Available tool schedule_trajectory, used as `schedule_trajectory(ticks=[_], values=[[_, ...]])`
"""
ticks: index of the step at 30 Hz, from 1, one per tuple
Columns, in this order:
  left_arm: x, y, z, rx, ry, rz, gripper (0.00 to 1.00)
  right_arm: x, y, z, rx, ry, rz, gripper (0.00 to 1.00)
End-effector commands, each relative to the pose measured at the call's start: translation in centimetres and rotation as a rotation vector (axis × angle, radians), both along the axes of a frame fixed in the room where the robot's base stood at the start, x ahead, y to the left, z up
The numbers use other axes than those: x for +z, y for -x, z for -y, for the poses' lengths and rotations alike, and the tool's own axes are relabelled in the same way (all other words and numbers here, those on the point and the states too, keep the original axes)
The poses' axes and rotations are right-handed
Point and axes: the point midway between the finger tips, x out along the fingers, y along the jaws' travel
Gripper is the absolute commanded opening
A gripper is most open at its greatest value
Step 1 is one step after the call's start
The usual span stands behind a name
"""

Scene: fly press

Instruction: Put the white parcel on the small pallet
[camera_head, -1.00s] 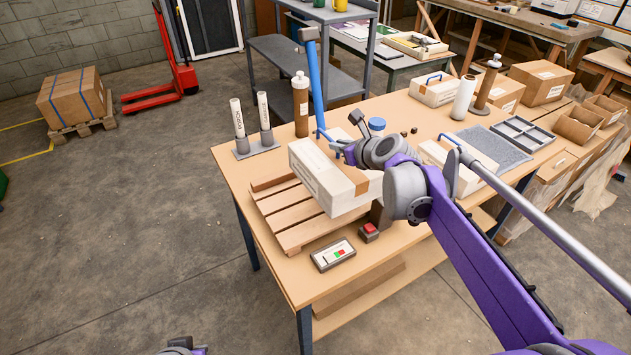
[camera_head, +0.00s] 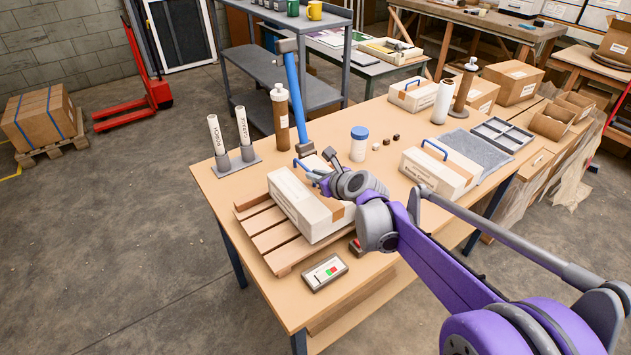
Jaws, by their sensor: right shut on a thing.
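The white parcel (camera_head: 297,205), a long box with a tan band, is at the small pallet (camera_head: 268,239) of wooden slats near the table's left front. It lies over the pallet's right part, with several slats bare to its left. It looks level and on or very close to the slats; I cannot tell if it touches. My right gripper (camera_head: 320,178) is at the parcel's top, shut on it near a bit of blue handle. The arm hides the parcel's right end. My left gripper is out of view.
A grey control box (camera_head: 325,272) sits in front of the pallet. A blue-handled hammer (camera_head: 295,95), a brown bottle (camera_head: 281,115) and a stand with white tubes (camera_head: 236,163) are behind it.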

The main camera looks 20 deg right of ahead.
Motion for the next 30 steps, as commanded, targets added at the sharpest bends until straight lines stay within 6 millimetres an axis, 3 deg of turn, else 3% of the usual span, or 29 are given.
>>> schedule_trajectory(ticks=[5, 17, 18, 22, 30], values=[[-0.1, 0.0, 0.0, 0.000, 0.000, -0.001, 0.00, -1.8, 0.0, 0.0, -0.001, -0.001, 0.002, 0.00], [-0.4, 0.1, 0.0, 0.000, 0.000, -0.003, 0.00, -2.2, 0.0, 0.0, -0.001, -0.001, 0.001, 0.00], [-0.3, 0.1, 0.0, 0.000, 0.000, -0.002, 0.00, -2.2, 0.0, 0.0, 0.000, 0.000, 0.000, 0.21], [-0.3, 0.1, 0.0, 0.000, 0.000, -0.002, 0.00, -2.2, 0.0, 0.0, 0.000, 0.000, 0.000, 0.44], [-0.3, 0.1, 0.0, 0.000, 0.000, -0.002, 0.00, -2.1, 0.0, 0.0, 0.000, 0.000, 0.000, 0.44]])
